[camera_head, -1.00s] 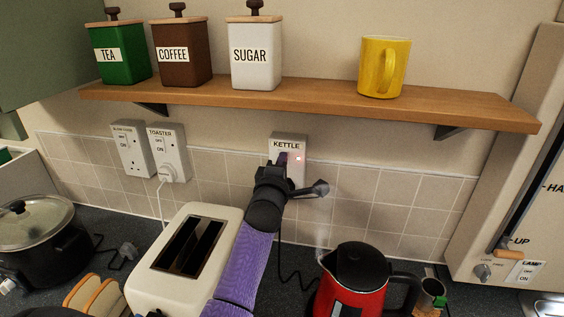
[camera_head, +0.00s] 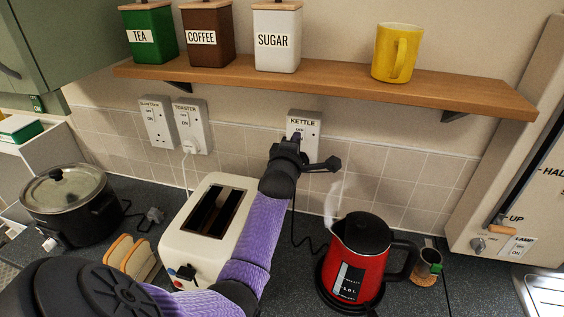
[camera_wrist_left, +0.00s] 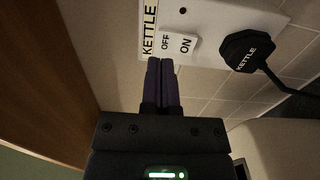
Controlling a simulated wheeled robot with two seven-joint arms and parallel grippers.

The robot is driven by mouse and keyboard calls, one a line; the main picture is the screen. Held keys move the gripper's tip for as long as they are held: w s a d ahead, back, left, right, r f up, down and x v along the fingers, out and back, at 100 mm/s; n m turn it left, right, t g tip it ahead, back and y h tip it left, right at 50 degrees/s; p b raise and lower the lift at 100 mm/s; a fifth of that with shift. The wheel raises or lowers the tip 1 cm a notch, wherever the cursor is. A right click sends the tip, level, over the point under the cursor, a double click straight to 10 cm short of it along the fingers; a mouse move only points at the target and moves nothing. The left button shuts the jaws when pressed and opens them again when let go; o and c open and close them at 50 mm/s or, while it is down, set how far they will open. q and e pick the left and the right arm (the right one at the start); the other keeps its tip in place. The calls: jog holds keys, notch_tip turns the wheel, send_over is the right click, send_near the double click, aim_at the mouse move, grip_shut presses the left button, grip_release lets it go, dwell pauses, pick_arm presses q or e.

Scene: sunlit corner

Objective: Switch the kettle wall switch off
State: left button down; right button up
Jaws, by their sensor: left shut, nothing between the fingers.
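The kettle wall switch is on a white plate (camera_head: 311,124) labelled KETTLE, on the wall under the shelf. In the left wrist view its white rocker (camera_wrist_left: 180,46) is marked OFF and ON, and the indicator spot (camera_wrist_left: 183,11) is dark. My left gripper (camera_head: 292,141) is in front of the plate and partly covers it. In the left wrist view its purple fingers (camera_wrist_left: 161,64) are shut and empty, with tips close to the rocker's OFF end; I cannot tell if they touch. The black KETTLE plug (camera_wrist_left: 248,51) sits in the socket below the switch. My right gripper is out of view.
A wooden shelf (camera_head: 340,83) with canisters and a yellow mug (camera_head: 396,52) runs above. A white toaster (camera_head: 185,240) stands beside my left arm. The red kettle (camera_head: 352,272) steams to the right. Slow cooker and toaster switch plates (camera_head: 194,124) are further left.

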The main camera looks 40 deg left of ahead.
pick_arm(q)
jog(key=r+v, duration=0.1)
jog(key=v, duration=0.9)
jog(key=shift+p, duration=0.35)
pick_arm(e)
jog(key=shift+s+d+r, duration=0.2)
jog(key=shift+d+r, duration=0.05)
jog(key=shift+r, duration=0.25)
pick_arm(q)
jog(key=shift+s+r, duration=0.15)
jog(key=shift+s, duration=0.05)
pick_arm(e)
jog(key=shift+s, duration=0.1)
